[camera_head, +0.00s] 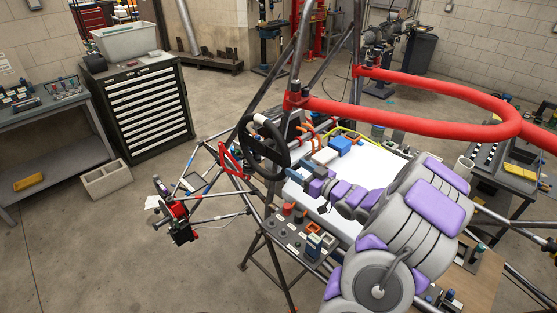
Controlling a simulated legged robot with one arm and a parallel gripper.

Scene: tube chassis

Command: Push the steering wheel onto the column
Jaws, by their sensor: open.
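The black steering wheel (287,155) stands steeply tilted at the front of the tube chassis, left of the white panel. A small white patch shows at its upper rim. The column is not clearly visible; I cannot tell whether the wheel is seated on it. My grey and purple arm reaches in from the lower right over the white panel. My gripper (303,177) is at the arm's left end, just right of and slightly below the wheel. It is open and small in view. I cannot tell whether it touches the wheel.
A red tube bar (420,125) crosses above the arm, and dark uprights rise beside the wheel. A grey tray (292,236) with small parts lies below the gripper. A red bracket (231,159) is left of the wheel.

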